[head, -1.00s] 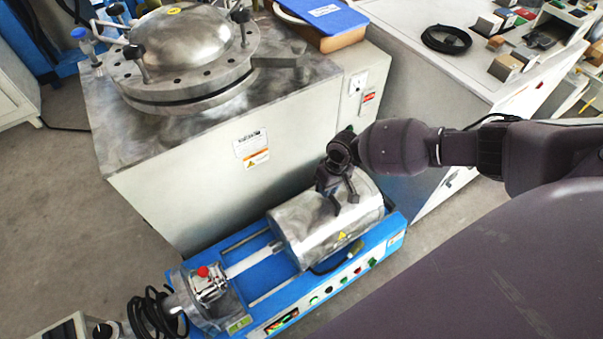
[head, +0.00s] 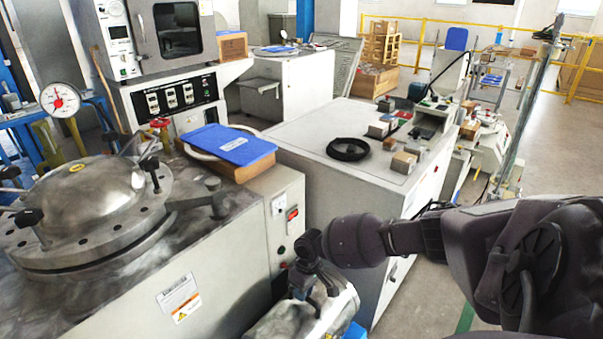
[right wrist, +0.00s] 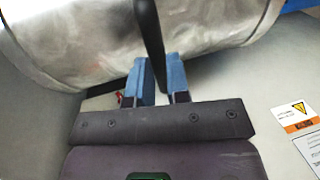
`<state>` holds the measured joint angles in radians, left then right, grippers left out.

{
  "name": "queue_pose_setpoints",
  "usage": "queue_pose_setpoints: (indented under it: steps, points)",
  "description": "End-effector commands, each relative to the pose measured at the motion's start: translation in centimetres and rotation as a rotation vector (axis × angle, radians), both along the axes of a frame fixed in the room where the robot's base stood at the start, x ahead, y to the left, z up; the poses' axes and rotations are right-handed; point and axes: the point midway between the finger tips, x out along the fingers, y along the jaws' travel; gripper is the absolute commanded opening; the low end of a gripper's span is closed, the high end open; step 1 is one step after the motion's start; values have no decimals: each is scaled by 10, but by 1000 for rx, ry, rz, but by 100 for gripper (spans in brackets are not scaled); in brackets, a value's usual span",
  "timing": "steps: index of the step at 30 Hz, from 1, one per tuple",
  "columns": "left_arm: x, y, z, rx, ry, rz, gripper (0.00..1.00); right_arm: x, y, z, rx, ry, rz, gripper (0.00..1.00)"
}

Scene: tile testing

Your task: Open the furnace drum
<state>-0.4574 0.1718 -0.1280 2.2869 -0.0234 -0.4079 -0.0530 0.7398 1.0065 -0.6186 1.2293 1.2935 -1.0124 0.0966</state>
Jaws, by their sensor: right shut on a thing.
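The furnace drum (head: 335,312) is a silvery metal cylinder at the bottom middle of the head view, cut off by the lower edge. In the right wrist view the drum (right wrist: 80,45) spans the top. My right gripper (head: 315,288) is at the drum's top in the head view. In the right wrist view its two blue fingers (right wrist: 161,82) stand on either side of a dark handle bar (right wrist: 150,35) and are shut on it. Whether the drum's lid is raised cannot be told. My left gripper is not in view.
A white cabinet (head: 205,290) with a round metal vessel (head: 85,210) stands left of the drum. A blue-lidded box (head: 228,148) sits on it. A white bench (head: 310,150) with a black cable coil (head: 348,149) is behind. Open floor (head: 525,150) lies at right.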

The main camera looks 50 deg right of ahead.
Motion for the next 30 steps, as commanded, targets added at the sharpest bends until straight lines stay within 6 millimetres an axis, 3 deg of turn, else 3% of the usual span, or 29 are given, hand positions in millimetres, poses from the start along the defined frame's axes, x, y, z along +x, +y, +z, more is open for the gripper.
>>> queue_pose_setpoints:
  steps: [1, 6, 17, 30]
  points:
    - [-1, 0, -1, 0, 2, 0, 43, -1, 0, -1, 0, 2, 0, 18]
    - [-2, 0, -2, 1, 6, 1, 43, -1, 1, -1, 0, 2, 0, 42]
    - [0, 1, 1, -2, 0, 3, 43, 1, 0, 7, 0, -3, 0, 42]
    - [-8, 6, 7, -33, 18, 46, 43, 3, -15, 82, 0, -9, 0, 42]
